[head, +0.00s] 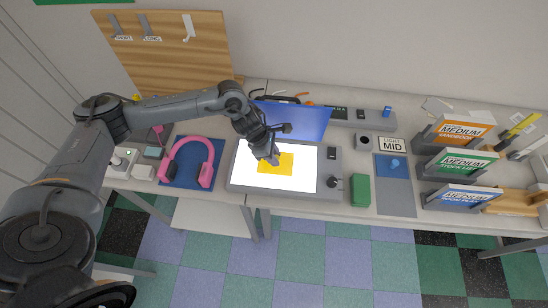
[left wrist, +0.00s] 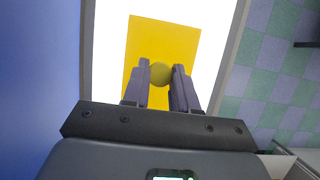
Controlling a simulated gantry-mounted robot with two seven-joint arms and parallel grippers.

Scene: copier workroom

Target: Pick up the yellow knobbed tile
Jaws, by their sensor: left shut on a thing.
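The yellow knobbed tile (head: 283,164) lies over the bright white panel (head: 244,172) of a grey lightbox-like device, in the head view. In the left wrist view the tile (left wrist: 182,42) is a flat yellow rectangle with a round knob (left wrist: 159,73) in its middle. My left gripper (head: 273,160) is above the tile, pointing down. In the left wrist view its two fingers (left wrist: 160,76) are shut on the knob, one on each side. I cannot tell whether the tile touches the panel. My right gripper is not in view.
A blue raised panel (head: 297,120) stands behind the lightbox. Pink headphones (head: 190,163) lie on a blue mat to the left. A green block (head: 359,191) and a grey mat with a blue knobbed piece (head: 395,163) are to the right, before several booklet holders (head: 456,162).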

